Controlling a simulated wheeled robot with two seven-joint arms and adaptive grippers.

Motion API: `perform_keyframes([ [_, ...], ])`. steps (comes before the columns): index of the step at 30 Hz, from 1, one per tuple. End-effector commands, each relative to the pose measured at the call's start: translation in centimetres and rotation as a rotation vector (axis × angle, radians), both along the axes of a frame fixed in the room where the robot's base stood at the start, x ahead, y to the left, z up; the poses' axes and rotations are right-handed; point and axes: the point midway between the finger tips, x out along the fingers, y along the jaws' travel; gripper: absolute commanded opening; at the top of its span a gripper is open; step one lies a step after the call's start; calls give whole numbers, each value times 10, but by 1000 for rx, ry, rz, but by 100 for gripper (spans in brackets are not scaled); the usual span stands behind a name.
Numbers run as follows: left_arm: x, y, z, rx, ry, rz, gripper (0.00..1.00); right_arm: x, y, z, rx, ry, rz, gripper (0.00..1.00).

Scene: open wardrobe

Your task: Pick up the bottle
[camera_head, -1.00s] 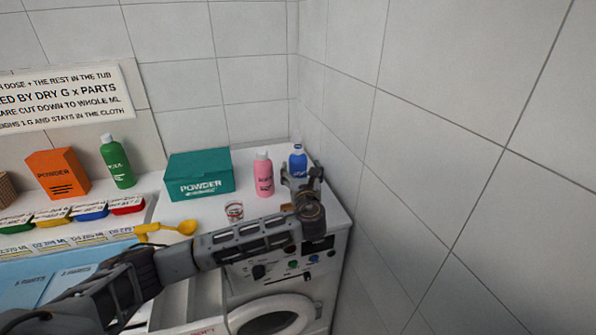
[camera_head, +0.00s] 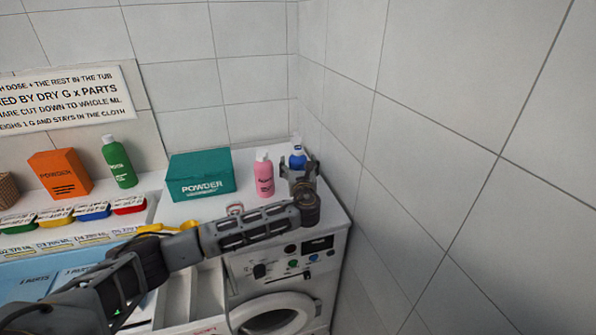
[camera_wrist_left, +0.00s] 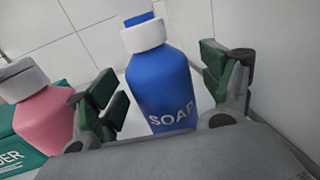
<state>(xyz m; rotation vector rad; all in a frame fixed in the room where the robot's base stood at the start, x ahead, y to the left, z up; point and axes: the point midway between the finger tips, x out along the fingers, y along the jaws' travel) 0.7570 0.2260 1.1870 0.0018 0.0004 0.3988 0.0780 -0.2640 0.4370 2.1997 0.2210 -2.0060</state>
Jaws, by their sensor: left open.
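A blue bottle (camera_head: 298,157) with a white collar and blue top stands upright at the back right of the white machine top, near the corner walls. In the left wrist view the blue bottle (camera_wrist_left: 162,85) reads "SOAP" and stands between the spread fingers. My left gripper (camera_head: 299,174) is open at the bottle's front, its lower part hidden from the head camera. In the wrist view the left gripper (camera_wrist_left: 160,92) has one finger on each side, with a gap visible on the right; contact on the left cannot be told. My right gripper is not in view.
A pink bottle (camera_head: 264,175) stands just left of the blue one, close to the left finger. A green powder box (camera_head: 200,175) is farther left. A glass (camera_head: 235,209) and yellow scoop (camera_head: 160,228) lie near my arm. The tiled wall (camera_head: 400,150) is close on the right.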

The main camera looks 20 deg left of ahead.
Motion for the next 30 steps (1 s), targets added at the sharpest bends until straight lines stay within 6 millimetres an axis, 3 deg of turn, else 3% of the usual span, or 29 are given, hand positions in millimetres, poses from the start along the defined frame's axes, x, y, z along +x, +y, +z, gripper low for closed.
perform_keyframes([
  [12, 0, 0, 0, 0, 0, 0, 81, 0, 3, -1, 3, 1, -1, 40],
  [25, 0, 0, 0, 0, 0, 1, 26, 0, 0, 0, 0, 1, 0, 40],
  [30, 0, 0, 1, -1, -1, 1, 23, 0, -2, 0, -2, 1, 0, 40],
])
